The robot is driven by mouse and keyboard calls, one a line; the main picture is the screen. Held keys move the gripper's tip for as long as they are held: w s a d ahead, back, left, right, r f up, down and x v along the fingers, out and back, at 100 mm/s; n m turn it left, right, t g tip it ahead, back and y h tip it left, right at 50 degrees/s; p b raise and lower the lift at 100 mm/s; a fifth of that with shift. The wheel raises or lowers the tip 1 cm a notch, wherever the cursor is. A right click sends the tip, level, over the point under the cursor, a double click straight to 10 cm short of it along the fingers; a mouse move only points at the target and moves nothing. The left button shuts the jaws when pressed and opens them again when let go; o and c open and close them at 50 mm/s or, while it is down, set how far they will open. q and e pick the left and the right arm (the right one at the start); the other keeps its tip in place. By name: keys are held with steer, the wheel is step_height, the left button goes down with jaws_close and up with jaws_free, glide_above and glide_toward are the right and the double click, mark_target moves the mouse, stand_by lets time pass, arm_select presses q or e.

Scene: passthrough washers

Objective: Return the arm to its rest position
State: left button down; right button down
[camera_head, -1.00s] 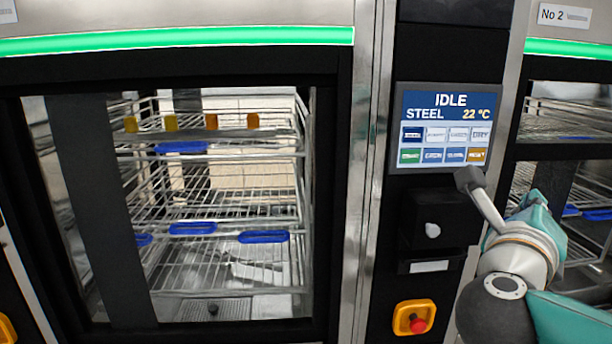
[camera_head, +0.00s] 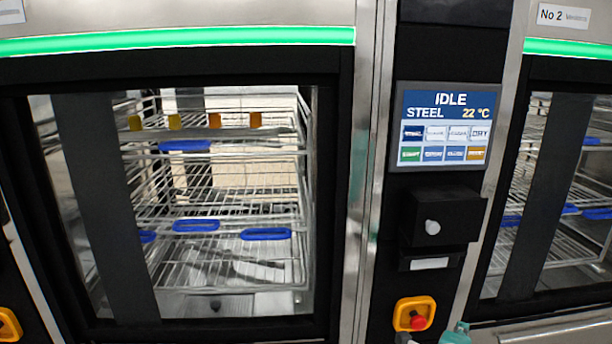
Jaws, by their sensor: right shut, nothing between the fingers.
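My right arm shows only as a small teal piece at the bottom edge, right of centre. A small grey tip of my right gripper (camera_head: 405,339) shows just left of it, below the orange-framed red button (camera_head: 417,321). The gripper is shut and holds nothing; most of it is cut off by the picture's edge. It is clear of the control panel's screen (camera_head: 446,127), which reads IDLE, STEEL, 22 °C. My left gripper is not in view.
A washer (camera_head: 347,190) with a glass door fills the left; wire racks (camera_head: 220,215) with blue-handled parts stand inside. A second washer, marked No 2 (camera_head: 563,16), is at the right.

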steer(key=s+a+f+n+g+y, duration=0.1)
steer(key=s+a+f+n+y, duration=0.15)
steer(key=f, duration=0.55)
steer(key=s+a+f+n+g+y, duration=0.2)
steer(key=s+a+f+n, duration=0.15)
steer(key=f, duration=0.45)
steer(key=s+a+f+n+g+y, duration=0.1)
steer(key=s+a+f+n+y, duration=0.15)
steer(key=f, duration=0.55)
steer(key=s+a+f+n+g+y, duration=0.3)
steer(key=s+a+f+n, duration=0.1)
steer(key=s, duration=0.5)
steer(key=s+a+f+n+g+y, duration=0.2)
steer(key=s+a+f+n+g, duration=0.2)
steer(key=s+a+n, duration=0.3)
steer(key=s+n, duration=0.2)
steer(key=s, duration=0.1)
steer(key=shift+s+a+y, duration=0.2)
steer(key=shift+y, duration=0.2)
